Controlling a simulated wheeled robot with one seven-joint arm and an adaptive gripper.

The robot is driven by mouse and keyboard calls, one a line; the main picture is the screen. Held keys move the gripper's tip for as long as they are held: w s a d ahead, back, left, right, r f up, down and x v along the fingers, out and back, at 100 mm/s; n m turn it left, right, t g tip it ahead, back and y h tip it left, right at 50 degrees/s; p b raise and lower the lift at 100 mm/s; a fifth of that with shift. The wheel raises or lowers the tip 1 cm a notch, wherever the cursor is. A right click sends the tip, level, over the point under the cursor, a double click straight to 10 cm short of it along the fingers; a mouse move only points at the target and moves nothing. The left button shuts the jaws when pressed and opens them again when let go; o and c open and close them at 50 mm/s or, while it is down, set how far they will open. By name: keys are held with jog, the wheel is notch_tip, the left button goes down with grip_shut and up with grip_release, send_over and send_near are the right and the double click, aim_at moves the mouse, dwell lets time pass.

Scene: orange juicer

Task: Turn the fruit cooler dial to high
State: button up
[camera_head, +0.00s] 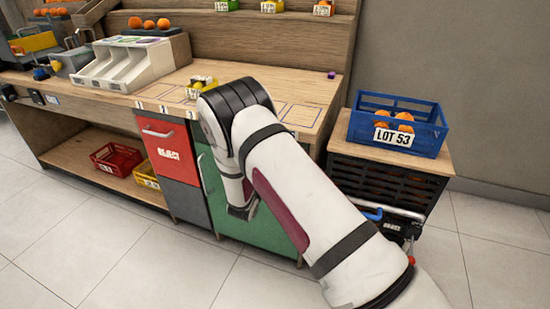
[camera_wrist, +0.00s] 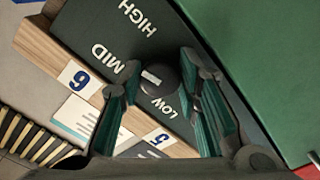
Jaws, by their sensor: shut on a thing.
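The dark round dial (camera_wrist: 165,72) sits on a dark green panel (camera_wrist: 85,22) in the wrist view, with a white mark on its left part, toward the MID side. The words HIGH, MID and LOW stand around it, HIGH upper left, MID left, LOW below. My gripper (camera_wrist: 161,70) has a finger on each side of the dial and is shut on it. In the head view my arm hides the dial; a green cabinet front (camera_head: 262,222) shows behind the arm.
A wooden counter edge with tags 6 (camera_wrist: 80,76) and 5 (camera_wrist: 160,139) runs beside the panel. In the head view, a red drawer (camera_head: 166,148) is left of the green front, and a blue crate (camera_head: 398,122) of oranges stands right. The floor in front is clear.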

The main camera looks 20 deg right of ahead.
jog(key=m+b, duration=0.1)
jog(key=m, duration=0.2)
jog(key=m+b, duration=0.1)
jog(key=m, duration=0.1)
jog(key=shift+f+b, duration=0.25)
jog(key=shift+b, duration=0.05)
jog(key=shift+m, duration=0.3)
jog(key=o, duration=1.1)
jog(key=shift+r, duration=0.1)
jog(key=shift+a, duration=0.1)
jog(key=v, duration=1.2)
